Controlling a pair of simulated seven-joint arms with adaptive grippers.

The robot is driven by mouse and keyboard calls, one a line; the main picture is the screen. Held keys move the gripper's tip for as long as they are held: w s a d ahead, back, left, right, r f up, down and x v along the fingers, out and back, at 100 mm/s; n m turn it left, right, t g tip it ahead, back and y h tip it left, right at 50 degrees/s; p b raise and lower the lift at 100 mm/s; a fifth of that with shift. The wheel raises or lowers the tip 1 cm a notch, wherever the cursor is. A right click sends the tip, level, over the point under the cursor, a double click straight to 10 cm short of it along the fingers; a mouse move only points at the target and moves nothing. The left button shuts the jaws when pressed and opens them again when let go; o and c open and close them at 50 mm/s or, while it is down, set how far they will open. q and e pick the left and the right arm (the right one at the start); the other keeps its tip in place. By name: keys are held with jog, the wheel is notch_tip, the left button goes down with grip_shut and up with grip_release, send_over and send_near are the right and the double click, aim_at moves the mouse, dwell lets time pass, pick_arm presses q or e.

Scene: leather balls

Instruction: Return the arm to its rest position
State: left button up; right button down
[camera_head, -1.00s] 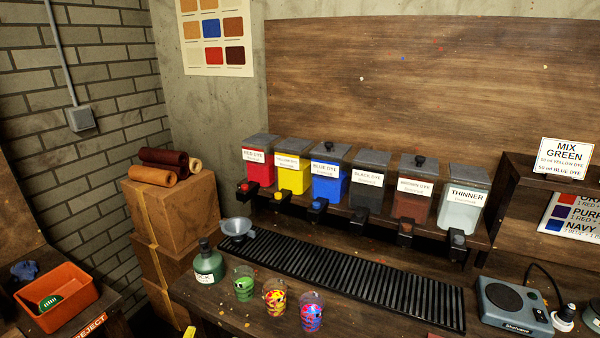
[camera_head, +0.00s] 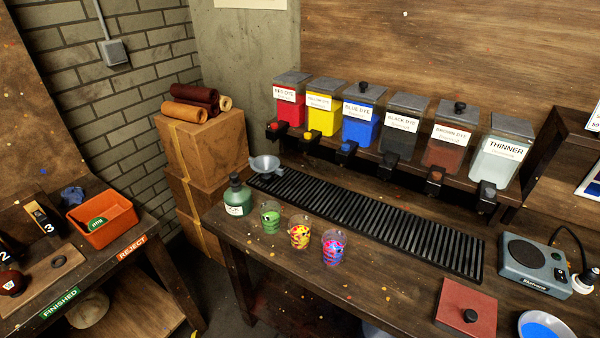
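Neither of my grippers shows in the head view, so I cannot see whether either is open or holding anything. No arm of mine can be made out with certainty over the benches. On the main bench (camera_head: 258,245) stand a dark green bottle (camera_head: 237,197) and three clear cups with green (camera_head: 270,217), yellow-red (camera_head: 300,233) and blue-pink (camera_head: 334,247) colouring. A grey funnel (camera_head: 265,165) sits at the left end of the black slatted drip tray (camera_head: 370,220).
A row of dye dispensers (camera_head: 361,125) stands behind the tray. A grey electric device (camera_head: 533,265), a red slab (camera_head: 466,308) and a blue-filled dish (camera_head: 543,326) are at right. An orange bin (camera_head: 103,221) sits on the left bench. Stacked boxes (camera_head: 205,150) stand between the benches.

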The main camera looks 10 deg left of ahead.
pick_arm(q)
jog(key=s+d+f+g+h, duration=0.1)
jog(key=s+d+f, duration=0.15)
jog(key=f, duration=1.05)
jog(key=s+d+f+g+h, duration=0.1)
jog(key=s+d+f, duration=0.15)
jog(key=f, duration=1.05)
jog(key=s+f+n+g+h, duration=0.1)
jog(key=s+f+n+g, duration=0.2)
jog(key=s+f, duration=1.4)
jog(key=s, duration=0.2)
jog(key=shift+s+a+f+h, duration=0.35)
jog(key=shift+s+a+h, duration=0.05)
